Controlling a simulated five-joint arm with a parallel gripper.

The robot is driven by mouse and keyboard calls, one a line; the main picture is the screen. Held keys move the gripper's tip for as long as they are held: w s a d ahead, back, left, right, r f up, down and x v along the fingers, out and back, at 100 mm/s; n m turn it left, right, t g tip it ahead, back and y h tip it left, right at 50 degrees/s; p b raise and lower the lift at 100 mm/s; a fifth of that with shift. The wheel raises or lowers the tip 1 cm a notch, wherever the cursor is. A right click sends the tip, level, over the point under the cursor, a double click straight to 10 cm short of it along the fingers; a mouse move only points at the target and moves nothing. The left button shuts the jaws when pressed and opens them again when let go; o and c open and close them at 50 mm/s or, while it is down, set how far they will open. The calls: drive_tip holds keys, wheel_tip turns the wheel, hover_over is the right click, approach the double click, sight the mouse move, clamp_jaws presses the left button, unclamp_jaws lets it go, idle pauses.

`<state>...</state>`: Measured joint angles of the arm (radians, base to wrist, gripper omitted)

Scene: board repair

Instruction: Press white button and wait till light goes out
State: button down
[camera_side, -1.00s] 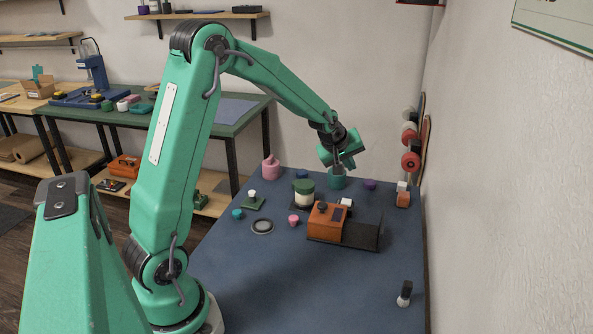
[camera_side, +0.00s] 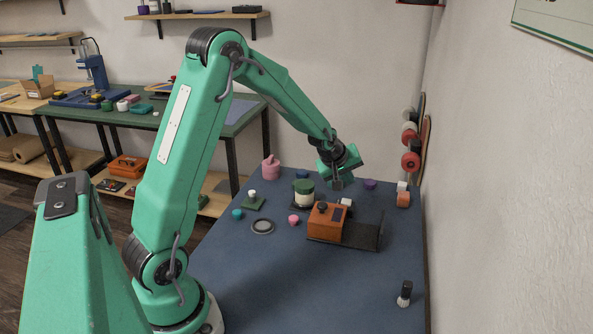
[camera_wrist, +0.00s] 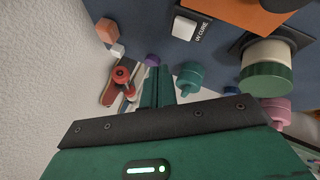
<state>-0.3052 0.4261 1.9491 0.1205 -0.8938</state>
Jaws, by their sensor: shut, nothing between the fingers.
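The white button (camera_wrist: 184,28) is a square cap on a dark plate lettered "UV CURE" in the wrist view. In the side view the white button (camera_side: 346,201) shows just behind the orange unit (camera_side: 325,222), partly hidden by it. My gripper (camera_side: 338,185) hangs above and a little behind the button, apart from it. In the wrist view my gripper (camera_wrist: 160,75) is shut and empty, with the button off beyond its tips. I cannot make out a lit light on the unit.
A white jar with a green lid (camera_side: 304,192) stands left of the button. A teal bottle (camera_wrist: 190,78) and a purple piece (camera_side: 370,184) are near my gripper. An orange block (camera_side: 403,199) lies by the wall.

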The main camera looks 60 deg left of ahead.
sight(345, 202)
drive_tip(key=shift+f, duration=2.25)
drive_tip(key=shift+s+a+f, duration=0.1)
drive_tip(key=shift+f, duration=0.85)
idle(1.6)
drive_tip(key=shift+r, duration=0.95)
drive_tip(key=shift+r, duration=0.1)
drive_tip(key=shift+r, duration=2.45)
